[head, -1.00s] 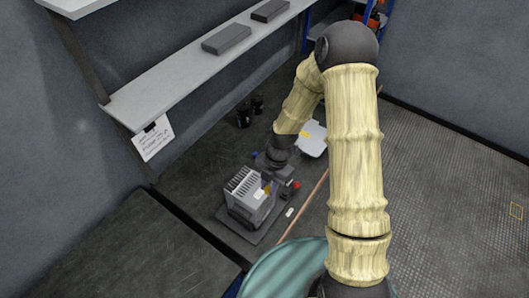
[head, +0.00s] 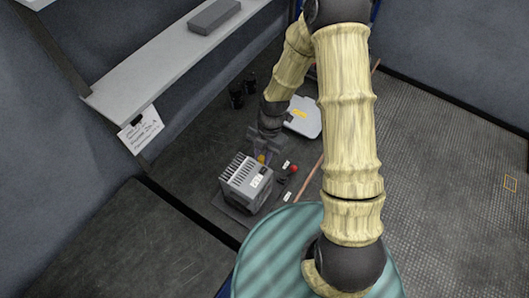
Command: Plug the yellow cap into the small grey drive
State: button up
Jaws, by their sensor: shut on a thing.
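The small grey drive (head: 245,187) is a box with a finned top and white labels, standing on a dark base plate. My gripper (head: 262,153) is at the drive's far side, dark and partly hidden by my own wrist. A small yellow cap (head: 262,159) shows at my fingertips, and the jaws are closed on it. The cap looks close behind the drive's far edge; I cannot tell whether it touches. The drive's socket cannot be made out.
A red-topped part (head: 294,168) lies right of the drive. A light grey case (head: 303,123) with a yellow label is behind it. Dark cylinders (head: 237,94) stand at the back left. A shelf (head: 160,62) overhangs the left. A round teal top (head: 262,262) is in front.

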jog(key=shift+w+d+f+b, duration=0.1)
jog(key=shift+w+f+b, duration=0.05)
jog(key=shift+f+b, duration=0.6)
jog(key=shift+w+d+f+b, duration=0.1)
jog(key=shift+f+b, duration=0.3)
jog(key=shift+f, duration=0.55)
jog(key=shift+f+b, duration=0.75)
jog(key=shift+f, duration=0.35)
jog(key=shift+w, duration=0.1)
jog(key=shift+f+b, duration=0.6)
dwell(0.4)
jog(key=o, duration=1)
jog(key=shift+r, duration=0.1)
jog(key=b+v, duration=0.2)
jog(key=v, duration=1.5)
jog(key=shift+d+r+b, duration=0.15)
jog(key=shift+d+b, duration=0.1)
jog(key=shift+b, duration=0.05)
